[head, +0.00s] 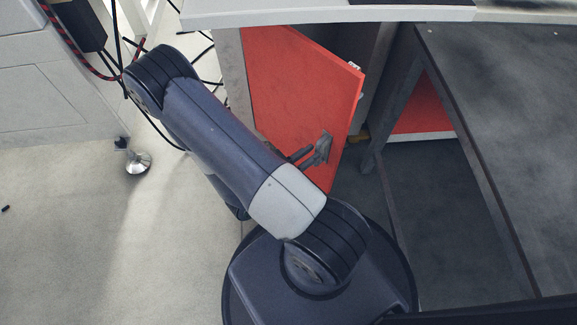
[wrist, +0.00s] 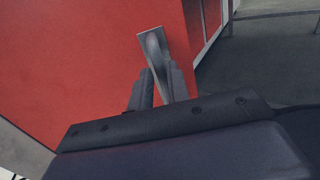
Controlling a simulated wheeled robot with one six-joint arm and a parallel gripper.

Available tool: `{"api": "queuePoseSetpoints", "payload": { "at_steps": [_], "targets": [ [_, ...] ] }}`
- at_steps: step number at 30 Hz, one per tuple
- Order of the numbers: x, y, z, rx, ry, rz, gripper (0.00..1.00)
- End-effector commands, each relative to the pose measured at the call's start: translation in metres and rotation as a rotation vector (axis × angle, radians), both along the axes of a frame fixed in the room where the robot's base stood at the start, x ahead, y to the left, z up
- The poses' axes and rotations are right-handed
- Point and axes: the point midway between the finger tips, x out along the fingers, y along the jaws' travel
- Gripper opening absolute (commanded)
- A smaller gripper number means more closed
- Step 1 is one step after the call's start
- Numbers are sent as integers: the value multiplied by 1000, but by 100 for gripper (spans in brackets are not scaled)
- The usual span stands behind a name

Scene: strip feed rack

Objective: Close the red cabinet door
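The red cabinet door (head: 300,95) stands open, swung outward from its left edge. In the wrist view the red door (wrist: 85,70) fills the left and middle. A grey metal handle (head: 325,143) is on its outer face near the free edge; it also shows in the wrist view (wrist: 154,48). My gripper (head: 311,152) is at this handle. In the wrist view the two fingertips (wrist: 160,70) are apart, with the handle between or just beyond them. Whether they press on it I cannot tell.
A dark table (head: 510,120) stands at the right, with another red panel (head: 425,108) behind its leg. A pale countertop (head: 330,12) overhangs the door. A white cabinet (head: 45,90) and loose cables are at the left.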

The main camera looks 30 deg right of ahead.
Motion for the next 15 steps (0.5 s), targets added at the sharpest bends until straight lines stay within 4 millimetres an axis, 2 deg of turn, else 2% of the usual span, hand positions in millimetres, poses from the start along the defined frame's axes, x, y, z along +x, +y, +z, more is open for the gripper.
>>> {"api": "queuePoseSetpoints", "payload": {
  "at_steps": [9,15],
  "targets": [
    [-4,43,1,0,-1,5,17],
    [-6,64,1,0,-1,2,17]
  ]
}}
